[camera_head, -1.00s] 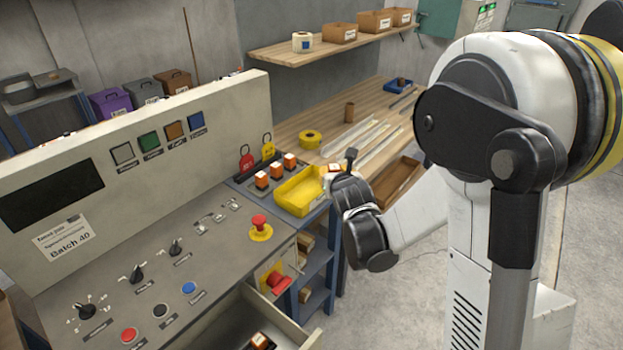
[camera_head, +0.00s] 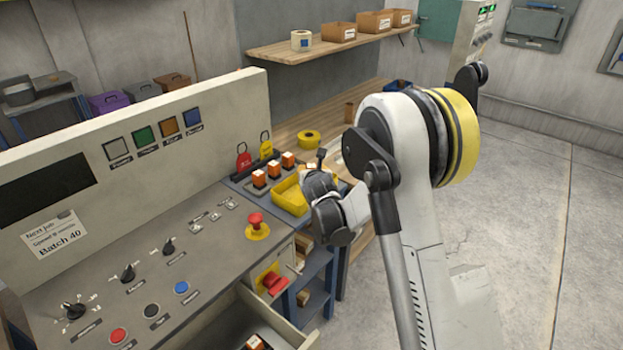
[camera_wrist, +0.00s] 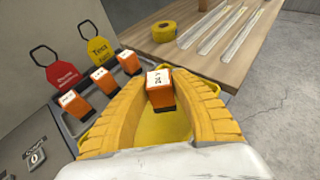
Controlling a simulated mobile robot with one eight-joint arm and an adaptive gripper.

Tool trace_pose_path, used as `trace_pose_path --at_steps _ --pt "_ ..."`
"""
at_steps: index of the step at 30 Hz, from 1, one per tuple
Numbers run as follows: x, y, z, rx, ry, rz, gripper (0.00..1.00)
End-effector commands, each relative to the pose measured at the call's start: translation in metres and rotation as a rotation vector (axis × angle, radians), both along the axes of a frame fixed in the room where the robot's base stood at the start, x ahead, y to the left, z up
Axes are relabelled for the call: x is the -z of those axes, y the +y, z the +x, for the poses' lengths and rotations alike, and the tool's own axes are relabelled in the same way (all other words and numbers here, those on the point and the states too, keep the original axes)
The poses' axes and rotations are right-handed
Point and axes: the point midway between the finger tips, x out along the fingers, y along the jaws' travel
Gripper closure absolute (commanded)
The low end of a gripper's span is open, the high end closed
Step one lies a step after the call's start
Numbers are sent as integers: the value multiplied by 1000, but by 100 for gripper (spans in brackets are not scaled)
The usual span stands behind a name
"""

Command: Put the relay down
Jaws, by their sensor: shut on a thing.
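My gripper (camera_wrist: 160,112) has yellow ridged fingers. In the wrist view it is shut on an orange relay (camera_wrist: 160,95) with a white, marked top. The relay is between the fingertips, above a yellow tray (camera_wrist: 165,126). I cannot tell whether it touches the tray floor. In the head view my gripper (camera_head: 318,178) is over the right part of the yellow tray (camera_head: 291,196), and my wrist hides most of the held relay. Several other orange relays with white tops stand in a row beside the tray, one of them the nearest relay (camera_wrist: 73,104).
A red tag (camera_wrist: 63,75) and a yellow tag (camera_wrist: 98,48) hang behind the relay row. A yellow tape roll (camera_head: 309,137) lies on the wooden bench (camera_wrist: 240,55) with clear strips. A red emergency button (camera_head: 256,220) is on the grey console. An open drawer (camera_head: 225,327) is below.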

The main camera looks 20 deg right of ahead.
Motion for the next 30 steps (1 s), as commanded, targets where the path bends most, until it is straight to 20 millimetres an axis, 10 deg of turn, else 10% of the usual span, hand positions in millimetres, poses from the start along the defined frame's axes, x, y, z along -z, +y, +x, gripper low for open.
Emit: trace_pose_path --at_steps 26,27,30 --pt "34 0 0 0 0 0 100" --pt "34 0 0 0 0 0 66" --pt "34 0 0 0 1 0 53"
